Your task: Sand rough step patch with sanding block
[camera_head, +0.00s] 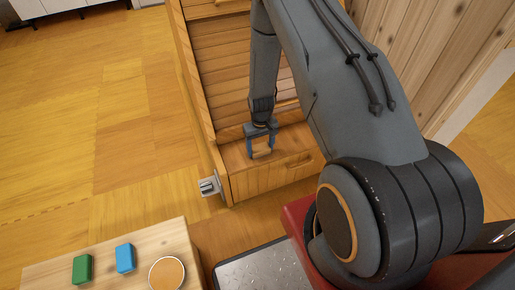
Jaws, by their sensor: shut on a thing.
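My gripper (261,150) points down over the lowest wooden step (235,160). Its blue-grey fingers are shut on a small tan block (262,154), which looks like the sanding block. The block is at or just above the top of the step; I cannot tell if it touches. The rough patch is not clearly visible; the block and fingers may hide it. The step has a front face with a curved handle-like mark.
A grey metal fitting (209,186) sits at the step's left front corner. A light wooden table (55,273) at lower left bears a green block (82,269), a blue block (125,258) and a round orange disc (167,273). The floor at left is clear.

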